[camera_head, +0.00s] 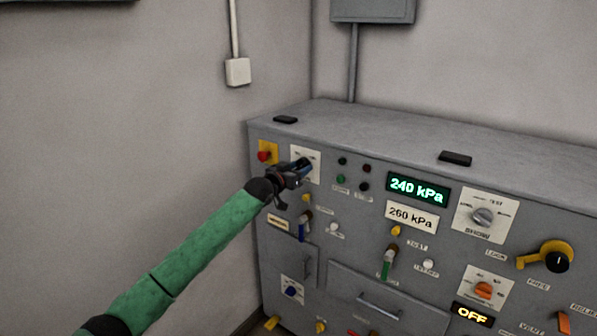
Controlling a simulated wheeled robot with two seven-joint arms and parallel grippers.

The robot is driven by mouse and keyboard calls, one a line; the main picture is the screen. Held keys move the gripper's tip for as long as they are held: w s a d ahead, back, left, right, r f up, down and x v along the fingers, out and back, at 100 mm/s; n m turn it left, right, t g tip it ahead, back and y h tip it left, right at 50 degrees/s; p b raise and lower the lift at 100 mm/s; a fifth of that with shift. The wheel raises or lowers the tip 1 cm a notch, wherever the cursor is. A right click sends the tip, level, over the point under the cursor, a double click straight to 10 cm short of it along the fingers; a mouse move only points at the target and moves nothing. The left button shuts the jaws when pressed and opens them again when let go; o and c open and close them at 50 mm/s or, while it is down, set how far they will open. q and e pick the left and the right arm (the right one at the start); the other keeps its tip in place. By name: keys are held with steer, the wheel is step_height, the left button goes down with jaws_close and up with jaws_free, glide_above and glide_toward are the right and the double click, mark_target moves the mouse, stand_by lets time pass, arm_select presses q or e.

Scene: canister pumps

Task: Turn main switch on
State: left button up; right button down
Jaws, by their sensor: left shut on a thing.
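My left arm comes in from the lower left, and my left gripper (297,172) is at a white switch plate (314,156) near the upper left of the grey panel. The gripper is shut on the dark switch knob there, which I take to be the main switch. The fingers hide most of the knob, so its exact angle and any label cannot be read. My right gripper is not in view.
A red button on a yellow plate (266,152) is close left of the gripper. Small lamps (342,161), a green "240 kPa" display (417,189) and a "SHOW" selector (484,215) are to the right. An orange display (472,314) reads "OFF". Two black blocks lie on the cabinet top (370,130).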

arm_select(q)
steer(key=shift+f+m, duration=0.2)
steer(key=shift+m, duration=0.1)
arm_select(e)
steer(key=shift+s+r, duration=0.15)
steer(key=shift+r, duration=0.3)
arm_select(q)
steer(key=o, duration=1)
steer(key=shift+c, duration=0.2)
steer(key=shift+o, duration=0.2)
steer(key=shift+r, duration=0.1)
